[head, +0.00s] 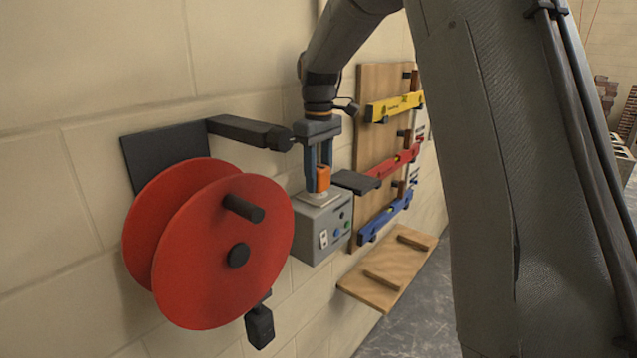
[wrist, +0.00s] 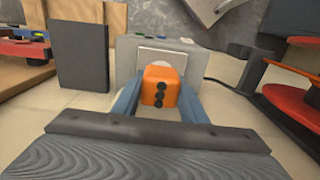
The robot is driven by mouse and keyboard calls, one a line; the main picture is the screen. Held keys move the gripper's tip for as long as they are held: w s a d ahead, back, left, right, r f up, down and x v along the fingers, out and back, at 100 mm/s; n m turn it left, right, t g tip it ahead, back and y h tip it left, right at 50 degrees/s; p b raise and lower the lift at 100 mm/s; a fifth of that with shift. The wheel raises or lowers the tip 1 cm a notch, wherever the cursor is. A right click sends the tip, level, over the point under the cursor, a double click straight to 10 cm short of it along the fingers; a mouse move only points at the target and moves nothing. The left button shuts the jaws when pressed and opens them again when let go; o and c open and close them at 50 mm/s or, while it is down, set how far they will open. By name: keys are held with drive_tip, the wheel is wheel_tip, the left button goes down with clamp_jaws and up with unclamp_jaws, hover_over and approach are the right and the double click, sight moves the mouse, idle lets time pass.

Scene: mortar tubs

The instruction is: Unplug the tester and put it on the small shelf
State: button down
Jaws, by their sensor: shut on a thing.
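The orange tester (head: 323,179) is a small block at the top of the grey box (head: 318,222) on the wall. In the wrist view the tester (wrist: 160,85) shows three black dots on its near end. My gripper (head: 319,176) points down with its blue-grey fingers either side of the tester, shut on it. The pale round socket under the tester is mostly hidden; I cannot tell whether the tester is fully seated in it. A small dark grey shelf (head: 356,182) sticks out just right of the box; it also shows in the wrist view (wrist: 82,68).
A large red reel (head: 225,250) stands left of the box, with a dark bracket (head: 248,131) above it. A wooden board (head: 378,80) with yellow, red and blue levels is behind right. A wooden ledge (head: 400,262) with rails is lower right.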

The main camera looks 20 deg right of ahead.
sight(319, 167)
drive_tip(key=shift+r+p, duration=1.75)
drive_tip(key=shift+r, duration=0.65)
